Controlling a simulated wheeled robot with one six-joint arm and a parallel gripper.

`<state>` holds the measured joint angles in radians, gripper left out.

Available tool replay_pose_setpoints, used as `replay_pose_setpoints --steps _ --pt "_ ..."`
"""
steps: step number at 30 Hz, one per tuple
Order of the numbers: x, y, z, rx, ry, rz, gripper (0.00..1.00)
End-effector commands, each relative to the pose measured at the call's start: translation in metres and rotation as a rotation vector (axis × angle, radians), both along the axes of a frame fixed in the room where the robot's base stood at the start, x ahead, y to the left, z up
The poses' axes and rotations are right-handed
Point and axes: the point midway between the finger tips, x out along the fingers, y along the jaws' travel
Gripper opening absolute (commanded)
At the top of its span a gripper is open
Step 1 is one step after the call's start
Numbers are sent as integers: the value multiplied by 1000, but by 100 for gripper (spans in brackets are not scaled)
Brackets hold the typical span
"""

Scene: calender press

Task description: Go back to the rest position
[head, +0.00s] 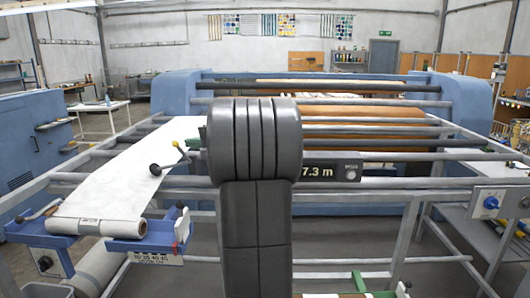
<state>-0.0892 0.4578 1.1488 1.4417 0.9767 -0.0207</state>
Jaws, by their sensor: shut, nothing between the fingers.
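My own dark grey arm links rise through the middle of the head view and hide part of the machine behind them. My gripper is not in view, so I cannot see its fingers. Behind the arm stands the calender press (172,92), with blue end housings and a large brown roller (365,113). A white sheet (135,165) runs over the rails on the left, down to a white roll (95,230) at the front.
Metal rails cross in front of me, with a display (332,171) reading 7.3 m. A control box with a blue knob (490,202) is at the right. A blue cabinet (35,145) and a white table (100,106) stand left. Small items at the bottom edge are unclear.

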Motion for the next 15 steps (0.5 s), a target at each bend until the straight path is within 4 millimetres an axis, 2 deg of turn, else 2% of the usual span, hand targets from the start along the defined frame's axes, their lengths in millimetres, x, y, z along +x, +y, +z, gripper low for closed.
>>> replay_pose_setpoints --steps 1,15 --pt "0 -3 -6 30 2 0 0" --pt "-1 -26 -18 320 -10 -2 0"
